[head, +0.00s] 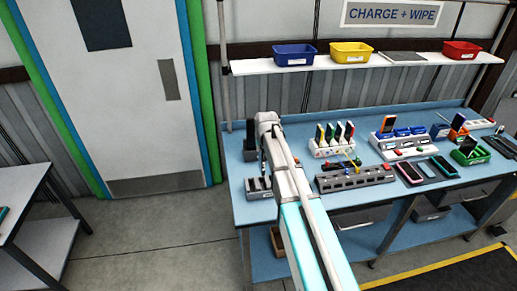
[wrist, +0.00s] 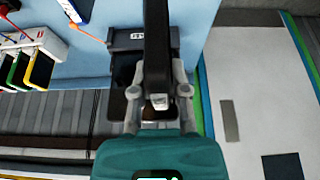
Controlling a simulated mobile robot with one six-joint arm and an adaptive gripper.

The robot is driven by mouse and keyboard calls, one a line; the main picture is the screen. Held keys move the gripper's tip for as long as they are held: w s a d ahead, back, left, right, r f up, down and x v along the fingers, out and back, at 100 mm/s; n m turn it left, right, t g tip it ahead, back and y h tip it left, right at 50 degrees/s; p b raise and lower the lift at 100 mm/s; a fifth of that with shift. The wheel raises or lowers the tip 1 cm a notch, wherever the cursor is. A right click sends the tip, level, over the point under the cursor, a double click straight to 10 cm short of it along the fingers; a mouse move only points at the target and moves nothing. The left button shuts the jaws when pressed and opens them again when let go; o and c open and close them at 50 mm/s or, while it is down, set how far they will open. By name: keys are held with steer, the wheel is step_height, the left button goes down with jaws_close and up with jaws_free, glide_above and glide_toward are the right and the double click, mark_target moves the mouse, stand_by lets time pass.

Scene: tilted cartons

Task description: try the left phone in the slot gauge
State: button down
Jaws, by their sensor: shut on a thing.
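My gripper (wrist: 158,92) is shut on a dark, narrow thing (wrist: 157,45), seen edge-on in the wrist view; it looks like a phone. In the head view my arm's end is over the bench's left end, and the held thing is hard to make out there. A grey slotted block (head: 259,189), perhaps the slot gauge, stands at the bench's left front. In the wrist view a dark box with a white label (wrist: 138,36) lies behind the held thing. I cannot tell whether they touch.
A dark upright holder (head: 250,139) stands at the back left of the bench (head: 240,208). A white rack with several coloured phones (head: 322,150) and a long grey slotted block (head: 355,180) stand to the right. A shelf with bins (head: 294,54) hangs above.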

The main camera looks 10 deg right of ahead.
steer(key=shift+r, duration=0.1)
steer(key=shift+r+p, duration=2.45)
steer(key=shift+p, duration=0.05)
steer(key=shift+f, duration=0.1)
